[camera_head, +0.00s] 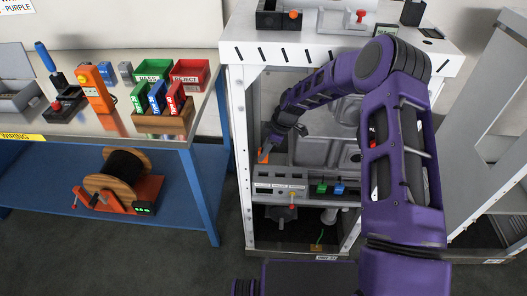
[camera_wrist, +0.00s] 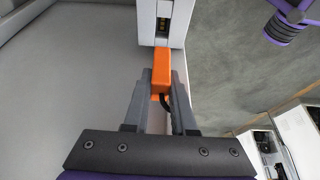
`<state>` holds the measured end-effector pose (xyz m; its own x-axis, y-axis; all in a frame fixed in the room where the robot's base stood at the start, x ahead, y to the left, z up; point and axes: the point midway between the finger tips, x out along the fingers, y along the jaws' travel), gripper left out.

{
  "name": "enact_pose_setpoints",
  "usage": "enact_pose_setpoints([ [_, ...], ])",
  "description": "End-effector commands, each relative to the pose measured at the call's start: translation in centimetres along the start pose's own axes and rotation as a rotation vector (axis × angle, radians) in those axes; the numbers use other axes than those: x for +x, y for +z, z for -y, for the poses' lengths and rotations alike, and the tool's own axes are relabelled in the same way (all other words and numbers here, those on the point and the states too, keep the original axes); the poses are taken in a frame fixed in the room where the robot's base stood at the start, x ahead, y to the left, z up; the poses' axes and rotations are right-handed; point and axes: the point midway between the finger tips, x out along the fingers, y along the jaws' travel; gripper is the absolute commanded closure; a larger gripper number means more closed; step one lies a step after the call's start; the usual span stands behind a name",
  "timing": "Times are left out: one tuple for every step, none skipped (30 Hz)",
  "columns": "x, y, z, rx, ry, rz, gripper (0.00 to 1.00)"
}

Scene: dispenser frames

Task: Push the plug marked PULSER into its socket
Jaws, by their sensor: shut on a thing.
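My gripper (camera_wrist: 160,98) is shut on an orange plug (camera_wrist: 161,68) with a dark cable beneath it. No marking on the plug is readable. The plug's far end is at the near edge of a pale block (camera_wrist: 147,25) with a dark slot holding yellowish contacts, which looks like a socket (camera_wrist: 163,26). I cannot tell whether the plug touches it or has entered it. In the head view my gripper (camera_head: 268,147) is inside the white dispenser frame (camera_head: 240,140), at its left side, with the orange plug (camera_head: 263,155) at its tip.
A blue bench (camera_head: 120,140) at the left bears bins, tools and an orange device (camera_head: 95,88). A cable spool (camera_head: 120,172) is on its lower shelf. Grey floor is open in front.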

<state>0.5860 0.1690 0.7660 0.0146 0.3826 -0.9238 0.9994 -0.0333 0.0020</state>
Motion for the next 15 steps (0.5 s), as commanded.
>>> enact_pose_setpoints([
  [0.0, 0.0, 0.0, 0.000, 0.000, 0.000, 1.00],
  [0.0, 0.0, 0.0, 0.000, 0.000, 0.000, 1.00],
  [0.0, 0.0, 0.0, 0.001, 0.001, -0.001, 1.00],
  [0.0, 0.0, 0.0, 0.001, 0.001, -0.001, 1.00],
  [0.1, 0.1, 0.0, 0.001, 0.001, -0.002, 1.00],
  [0.1, 0.1, 0.0, 0.001, 0.001, -0.003, 1.00],
  [0.1, 0.1, 0.0, 0.001, 0.001, -0.004, 1.00],
  [0.1, 0.1, 0.0, 0.001, 0.001, -0.005, 1.00],
  [0.3, 0.2, 0.0, 0.001, 0.000, -0.005, 1.00],
  [0.6, 0.3, 0.0, 0.001, 0.000, -0.005, 1.00],
  [0.8, 0.4, 0.0, 0.001, 0.000, -0.004, 1.00],
  [1.1, 0.5, 0.0, 0.001, 0.000, -0.004, 1.00],
  [1.4, 0.6, 0.0, 0.001, 0.000, -0.004, 1.00],
  [1.6, 0.7, 0.0, 0.001, 0.000, -0.004, 1.00],
  [2.0, 0.9, 0.0, 0.001, 0.000, -0.004, 1.00],
])
